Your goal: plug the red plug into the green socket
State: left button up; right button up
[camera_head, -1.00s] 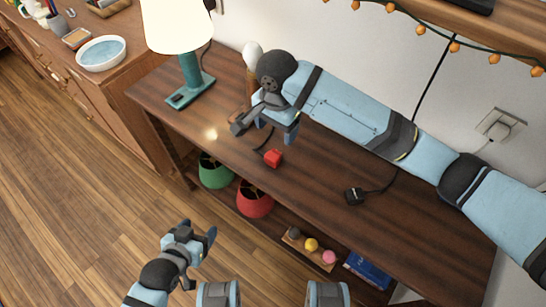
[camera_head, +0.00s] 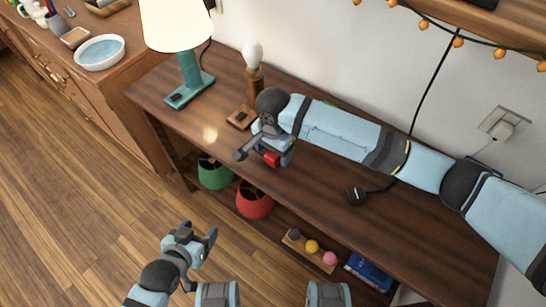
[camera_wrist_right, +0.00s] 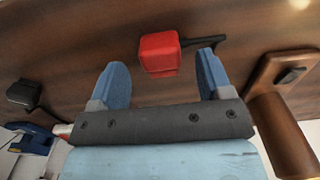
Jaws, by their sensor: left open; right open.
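The red plug (camera_head: 271,159) is a small red block with a dark cord, lying on the brown wooden table near its front edge. It also shows in the right wrist view (camera_wrist_right: 158,52), just beyond and between the fingertips. My right gripper (camera_head: 266,152) is open, with its blue fingers above the plug, which is not gripped. It also shows in the right wrist view (camera_wrist_right: 163,62). My left gripper (camera_head: 201,258) is open and empty, low over the floor in front of the table. I cannot make out a green socket in either view.
A lamp with a wooden base (camera_head: 241,118) and a teal lamp (camera_head: 190,75) stand left of my right gripper. A black plug (camera_head: 355,196) with a cord lies to the right. A green pot (camera_head: 214,173) and red pot (camera_head: 254,201) sit on the lower shelf.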

notch_tip(320, 180, down, 2)
jog(key=shift+f, duration=0.35)
jog(key=shift+c, duration=0.2)
jog(key=c, duration=0.9)
